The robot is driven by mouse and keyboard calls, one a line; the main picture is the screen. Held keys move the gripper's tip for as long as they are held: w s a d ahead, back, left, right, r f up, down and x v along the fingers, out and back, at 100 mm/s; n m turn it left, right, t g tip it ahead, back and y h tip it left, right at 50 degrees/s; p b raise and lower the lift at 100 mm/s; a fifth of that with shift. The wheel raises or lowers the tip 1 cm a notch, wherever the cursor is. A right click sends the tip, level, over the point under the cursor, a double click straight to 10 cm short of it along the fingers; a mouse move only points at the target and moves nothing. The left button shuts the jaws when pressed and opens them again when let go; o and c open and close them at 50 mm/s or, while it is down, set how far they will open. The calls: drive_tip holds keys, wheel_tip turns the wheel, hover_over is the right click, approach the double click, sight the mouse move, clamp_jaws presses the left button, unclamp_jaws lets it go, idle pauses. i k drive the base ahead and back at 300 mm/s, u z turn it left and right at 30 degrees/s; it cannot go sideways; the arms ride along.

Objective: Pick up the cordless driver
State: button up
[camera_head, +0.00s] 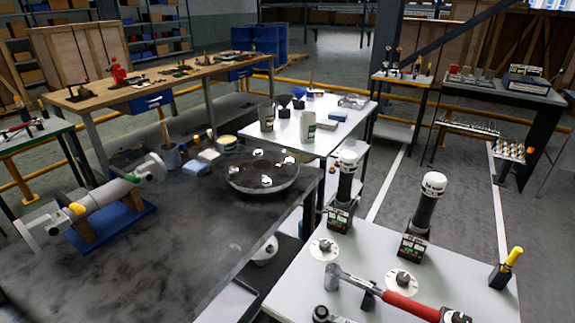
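I cannot pick out the cordless driver with certainty. Two upright tools with black shafts, white rounded tops and block-like bases with coloured labels stand on the pale table at the front right: a nearer one (424,214) and a farther one (345,186). Either might be a driver, but their kind is unclear. A long tool with a red grip (410,306) and a metal head lies along the front of the same table, partly cut off by the picture's lower edge. My gripper is not in view.
The pale table (290,290) also holds round white discs and a yellow-handled item (508,264). The dark table (200,240) at left carries a grey cylinder (108,194) on a blue base and a round dark plate (261,175). Floor shows at right.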

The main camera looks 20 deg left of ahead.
sight(434, 185)
drive_tip(key=z, duration=0.3)
drive_tip(key=k, duration=1.35)
drive_tip(key=z, duration=0.05)
drive_tip(key=i, duration=0.95)
drive_tip(key=u, duration=0.05)
